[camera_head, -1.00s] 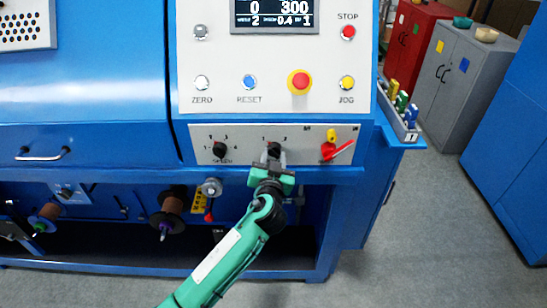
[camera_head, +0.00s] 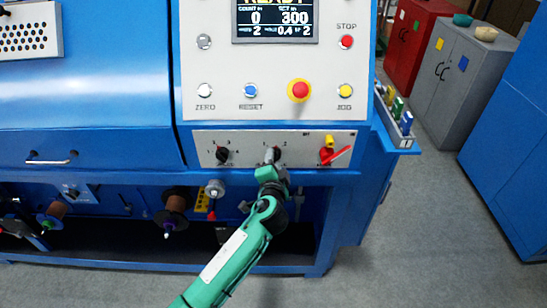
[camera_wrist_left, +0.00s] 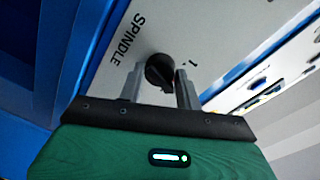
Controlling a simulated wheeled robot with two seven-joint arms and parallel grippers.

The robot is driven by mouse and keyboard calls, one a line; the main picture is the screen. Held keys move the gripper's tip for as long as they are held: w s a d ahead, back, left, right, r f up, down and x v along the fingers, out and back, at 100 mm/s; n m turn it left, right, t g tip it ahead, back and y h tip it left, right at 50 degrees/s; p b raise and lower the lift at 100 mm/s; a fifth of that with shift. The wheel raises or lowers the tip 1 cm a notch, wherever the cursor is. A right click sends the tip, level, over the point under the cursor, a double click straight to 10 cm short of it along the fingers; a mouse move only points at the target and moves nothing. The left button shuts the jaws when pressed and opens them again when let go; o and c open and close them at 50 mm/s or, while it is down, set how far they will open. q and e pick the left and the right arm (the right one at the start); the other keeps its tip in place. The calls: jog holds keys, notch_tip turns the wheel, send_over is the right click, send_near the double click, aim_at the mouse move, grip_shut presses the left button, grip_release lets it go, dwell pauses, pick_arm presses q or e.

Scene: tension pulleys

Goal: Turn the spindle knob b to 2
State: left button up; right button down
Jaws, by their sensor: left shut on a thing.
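The spindle knob b (camera_head: 277,153) is a small black rotary knob in the middle of the grey strip panel. Small marks 1 and 2 stand above it. My left gripper (camera_head: 271,157) comes up from below and is shut on the knob. In the left wrist view the knob (camera_wrist_left: 160,72) sits between the two grey fingers (camera_wrist_left: 158,84), with the word SPINDLE and a mark 1 beside it. The fingers hide part of the knob in the head view. The display (camera_head: 274,20) above seems to end its lower row in 2. My right gripper is not in view.
Another black knob (camera_head: 222,154) is to the left, and a red lever (camera_head: 336,155) with a yellow part is to the right. Above are coloured buttons and a red emergency stop (camera_head: 299,90). A small bin of coloured items (camera_head: 400,115) stands at the right edge.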

pick_arm(q)
jog(key=m+p, duration=0.1)
jog(key=m, duration=0.1)
jog(key=m+p, duration=0.1)
jog(key=m, duration=0.1)
jog(key=shift+d+r, duration=0.1)
jog(key=shift+r, duration=0.2)
jog(key=shift+f+m+y+p, duration=0.15)
jog(key=shift+m+y+p, duration=0.15)
jog(key=shift+m+p, duration=0.9)
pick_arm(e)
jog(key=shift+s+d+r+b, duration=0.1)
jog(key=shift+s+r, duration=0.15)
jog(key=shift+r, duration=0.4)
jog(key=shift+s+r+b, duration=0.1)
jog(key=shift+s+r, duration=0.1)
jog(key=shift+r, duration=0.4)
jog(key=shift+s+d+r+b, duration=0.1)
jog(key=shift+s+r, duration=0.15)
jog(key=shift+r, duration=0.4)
pick_arm(q)
jog(key=shift+m, duration=0.4)
jog(key=o, duration=1)
jog(key=shift+d+f, duration=0.1)
jog(key=shift+d, duration=0.05)
jog(key=shift+s, duration=0.1)
